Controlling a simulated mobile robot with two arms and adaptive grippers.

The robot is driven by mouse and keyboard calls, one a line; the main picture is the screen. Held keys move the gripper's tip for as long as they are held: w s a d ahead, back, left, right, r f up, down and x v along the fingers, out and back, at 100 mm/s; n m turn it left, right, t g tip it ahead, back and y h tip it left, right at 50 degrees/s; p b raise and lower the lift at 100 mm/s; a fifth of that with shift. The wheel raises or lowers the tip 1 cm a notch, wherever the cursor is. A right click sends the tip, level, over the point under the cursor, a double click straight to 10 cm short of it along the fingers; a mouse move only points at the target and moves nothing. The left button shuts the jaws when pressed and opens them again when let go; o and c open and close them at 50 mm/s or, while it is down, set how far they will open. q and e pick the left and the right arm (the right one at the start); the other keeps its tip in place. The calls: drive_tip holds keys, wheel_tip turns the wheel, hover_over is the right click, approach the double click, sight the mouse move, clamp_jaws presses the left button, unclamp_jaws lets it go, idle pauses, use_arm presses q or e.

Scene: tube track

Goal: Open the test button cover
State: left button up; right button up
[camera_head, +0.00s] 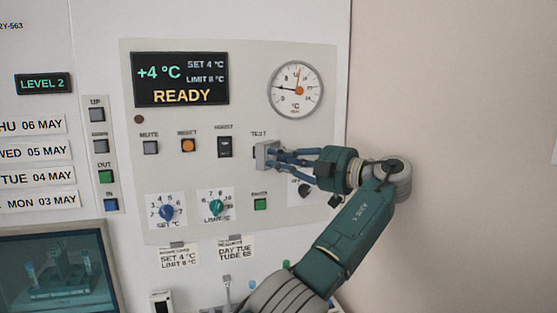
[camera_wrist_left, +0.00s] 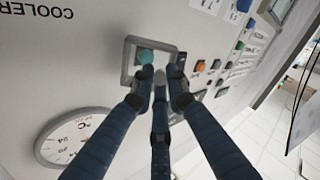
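The test button cover (camera_head: 262,156) is a small grey square piece under the TEST label on the white panel. In the left wrist view the cover (camera_wrist_left: 127,66) looks like a grey frame with a teal round button (camera_wrist_left: 145,56) inside it. My left gripper (camera_head: 272,156) reaches it from the right with its blue fingers. In the left wrist view its fingertips (camera_wrist_left: 161,74) lie close together at the frame's lower right part and hide some of it. I cannot tell whether they pinch the cover or how far it is tilted. My right gripper is out of view.
The panel (camera_head: 190,230) also carries a MUTE button (camera_head: 150,147), an orange RESET button (camera_head: 188,145), a BOOST switch (camera_head: 225,147), dials and a gauge (camera_head: 295,89). A dark knob (camera_head: 304,190) lies just under my gripper. The wall to the right is bare.

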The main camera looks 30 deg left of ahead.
use_arm(q)
drive_tip(key=o, duration=0.5)
drive_tip(key=shift+f, duration=0.1)
drive_tip(key=shift+r, duration=5)
